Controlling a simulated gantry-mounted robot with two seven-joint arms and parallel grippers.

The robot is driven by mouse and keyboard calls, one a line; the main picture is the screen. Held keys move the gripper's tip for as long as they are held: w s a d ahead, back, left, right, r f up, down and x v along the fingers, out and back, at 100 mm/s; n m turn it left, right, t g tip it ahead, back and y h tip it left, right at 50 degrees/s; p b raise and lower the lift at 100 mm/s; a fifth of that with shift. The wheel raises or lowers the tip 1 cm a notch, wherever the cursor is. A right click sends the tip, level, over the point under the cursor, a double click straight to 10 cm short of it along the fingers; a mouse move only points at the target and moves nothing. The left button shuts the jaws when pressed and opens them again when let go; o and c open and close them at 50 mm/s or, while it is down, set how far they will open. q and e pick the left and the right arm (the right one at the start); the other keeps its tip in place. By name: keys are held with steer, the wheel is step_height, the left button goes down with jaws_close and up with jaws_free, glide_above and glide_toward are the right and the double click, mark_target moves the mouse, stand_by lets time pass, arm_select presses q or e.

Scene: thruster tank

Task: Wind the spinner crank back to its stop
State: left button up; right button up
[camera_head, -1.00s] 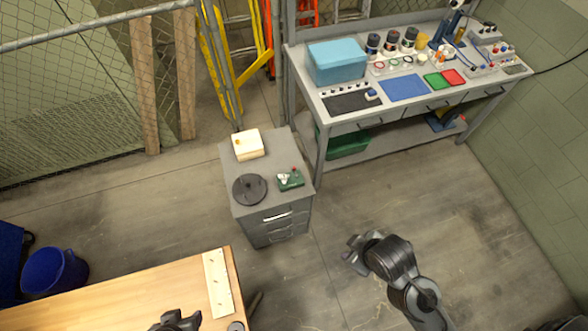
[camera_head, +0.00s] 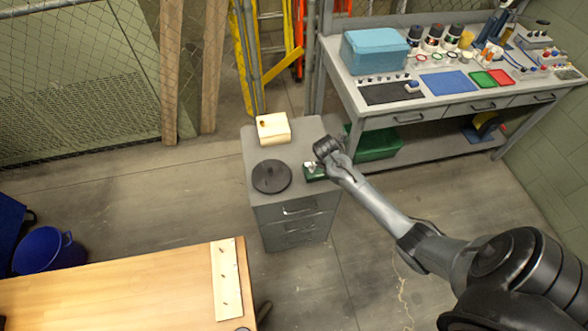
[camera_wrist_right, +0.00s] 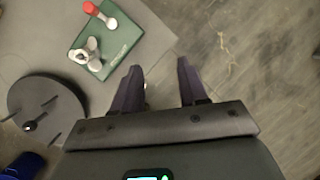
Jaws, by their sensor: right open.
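A dark round disc (camera_head: 271,177) lies on top of the grey cabinet. In the right wrist view the disc (camera_wrist_right: 48,108) shows short pegs and a small black knob. Right of it is a green box (camera_head: 315,171), partly hidden by my right gripper (camera_head: 322,150) in the head view. In the right wrist view the green box (camera_wrist_right: 117,42) carries a red-tipped lever and pale round metal parts. I cannot tell for certain which part is the spinner crank. My right gripper (camera_wrist_right: 160,72) is open and empty, its fingers apart from box and disc. My left gripper is out of view.
A cream box (camera_head: 272,129) stands at the back of the grey cabinet (camera_head: 293,209). A workbench (camera_head: 347,87) with a blue case (camera_head: 375,50) and small parts stands at the back right. A wooden table (camera_head: 130,290) fills the front left.

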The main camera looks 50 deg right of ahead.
steer(key=w+d+r+t+b, duration=0.1)
steer(key=w+b, duration=0.1)
steer(key=w, duration=0.2)
steer(key=w+d+r+t+b, duration=0.1)
steer(key=w+d+r+b, duration=0.1)
steer(key=w, duration=0.3)
steer(key=shift+m, duration=0.4)
steer(key=x, duration=0.2)
steer(key=b+x, duration=0.1)
steer(key=x, duration=0.2)
steer(key=b+x, duration=0.1)
steer(key=x, duration=0.2)
steer(key=shift+s+f, duration=0.2)
steer(key=shift+s, duration=0.05)
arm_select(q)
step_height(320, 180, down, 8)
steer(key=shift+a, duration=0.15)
arm_select(e)
steer(key=shift+x, duration=1)
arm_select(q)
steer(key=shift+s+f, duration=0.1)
arm_select(e)
steer(key=shift+d, duration=0.1)
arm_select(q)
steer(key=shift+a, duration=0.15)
arm_select(e)
jaws_close()
